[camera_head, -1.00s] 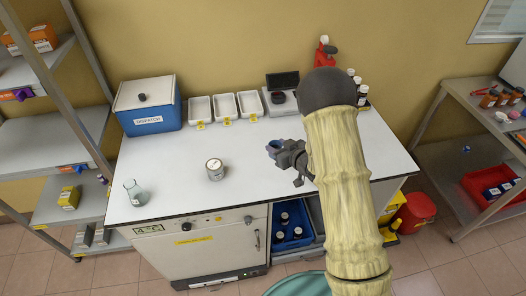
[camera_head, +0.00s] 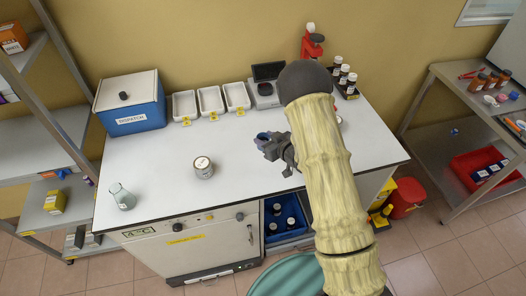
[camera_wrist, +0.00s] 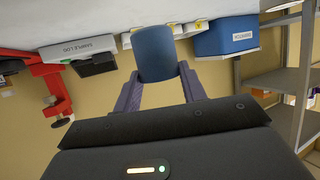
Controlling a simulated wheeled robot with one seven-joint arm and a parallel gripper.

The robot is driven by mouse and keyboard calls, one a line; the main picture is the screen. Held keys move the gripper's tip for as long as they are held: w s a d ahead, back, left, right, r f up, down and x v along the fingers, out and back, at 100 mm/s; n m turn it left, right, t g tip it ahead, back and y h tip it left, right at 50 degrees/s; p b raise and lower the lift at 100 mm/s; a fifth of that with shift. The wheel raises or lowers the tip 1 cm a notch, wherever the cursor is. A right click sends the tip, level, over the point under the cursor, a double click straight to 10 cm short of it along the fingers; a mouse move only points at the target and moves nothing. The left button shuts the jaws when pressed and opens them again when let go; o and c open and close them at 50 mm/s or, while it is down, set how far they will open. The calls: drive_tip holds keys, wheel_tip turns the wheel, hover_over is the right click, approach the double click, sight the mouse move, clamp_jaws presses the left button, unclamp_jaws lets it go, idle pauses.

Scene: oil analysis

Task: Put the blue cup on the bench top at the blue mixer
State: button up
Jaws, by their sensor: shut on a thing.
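My gripper (camera_wrist: 160,92) is shut on the blue cup (camera_wrist: 160,54), which sits between its two fingers in the wrist view. In the head view the gripper (camera_head: 271,146) shows left of my arm, with a bit of the blue cup (camera_head: 262,137) at its tip. They appear over the white bench top (camera_head: 240,176), right of the jar; the height above it is hard to judge. I cannot make out a blue mixer in either view; my arm covers part of the bench's right side.
A jar (camera_head: 203,168) and a glass flask (camera_head: 122,196) stand on the bench. The front middle is clear.

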drive_tip(key=shift+w+d+f, duration=0.1)
drive_tip(key=shift+w+f, duration=0.05)
drive_tip(key=shift+f, duration=1.3)
wheel_tip(320, 180, down, 4)
drive_tip(key=shift+r+p, duration=0.2)
drive_tip(key=shift+p, duration=0.6)
drive_tip(key=shift+f, duration=0.3)
drive_tip(key=shift+w, duration=0.1)
